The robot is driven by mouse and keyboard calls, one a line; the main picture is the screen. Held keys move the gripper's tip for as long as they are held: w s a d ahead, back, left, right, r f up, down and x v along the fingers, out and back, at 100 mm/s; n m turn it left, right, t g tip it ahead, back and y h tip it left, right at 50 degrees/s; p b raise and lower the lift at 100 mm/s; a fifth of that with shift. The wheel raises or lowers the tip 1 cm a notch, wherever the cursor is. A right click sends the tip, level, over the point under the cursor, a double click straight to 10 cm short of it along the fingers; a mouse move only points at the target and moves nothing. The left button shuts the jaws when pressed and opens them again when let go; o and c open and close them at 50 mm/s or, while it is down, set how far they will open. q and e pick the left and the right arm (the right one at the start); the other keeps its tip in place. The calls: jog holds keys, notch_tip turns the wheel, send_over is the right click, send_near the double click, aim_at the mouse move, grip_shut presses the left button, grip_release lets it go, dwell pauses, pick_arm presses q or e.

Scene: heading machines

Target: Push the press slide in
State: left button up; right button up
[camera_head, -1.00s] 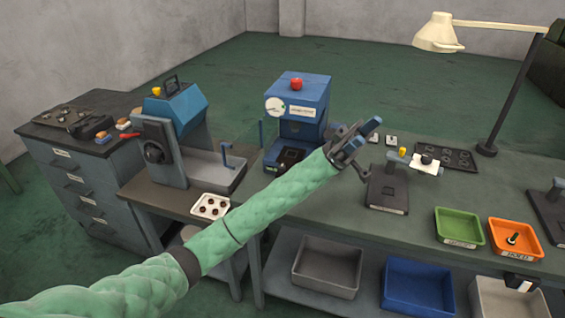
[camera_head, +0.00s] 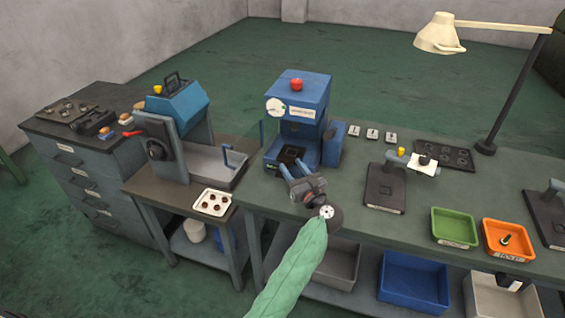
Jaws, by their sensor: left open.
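The blue press (camera_head: 302,92) stands on the green workbench, with a red button on top and a round dial on its front. Its dark slide (camera_head: 289,157) sits low at the front opening and sticks out toward me. My left gripper (camera_head: 281,168) is open in front of the press, its two blue-tipped fingers pointing at the slide. The fingertips are close to the slide's front; I cannot tell whether they touch it. The gripper partly hides the slide's front end. My right gripper is not in view.
A blue machine (camera_head: 175,108) stands on a lower table at left, with a white tray of round parts (camera_head: 212,202) nearby. A dark fixture (camera_head: 385,190), a green bin (camera_head: 454,228) and an orange bin (camera_head: 508,240) lie to the right. A lamp (camera_head: 440,33) overhangs the back.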

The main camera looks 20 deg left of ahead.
aim_at(288, 158)
pick_arm(q)
jog(key=w+a+f+h+p, duration=0.1)
jog(key=w+a+f+p, duration=0.1)
jog(key=w+a+f+h+p, duration=0.1)
jog(key=w+a+f+p, duration=0.1)
jog(key=shift+w+a+f+g, duration=0.15)
jog(key=shift+w+a+g, duration=0.1)
jog(key=shift+a+g, duration=0.1)
jog(key=shift+w+a+f, duration=0.1)
jog(key=shift+w+a, duration=0.2)
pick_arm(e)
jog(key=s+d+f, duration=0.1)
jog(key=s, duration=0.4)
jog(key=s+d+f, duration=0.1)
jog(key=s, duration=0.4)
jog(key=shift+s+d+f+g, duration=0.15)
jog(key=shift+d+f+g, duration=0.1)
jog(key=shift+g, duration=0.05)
pick_arm(q)
jog(key=shift+c, duration=0.4)
grip_shut()
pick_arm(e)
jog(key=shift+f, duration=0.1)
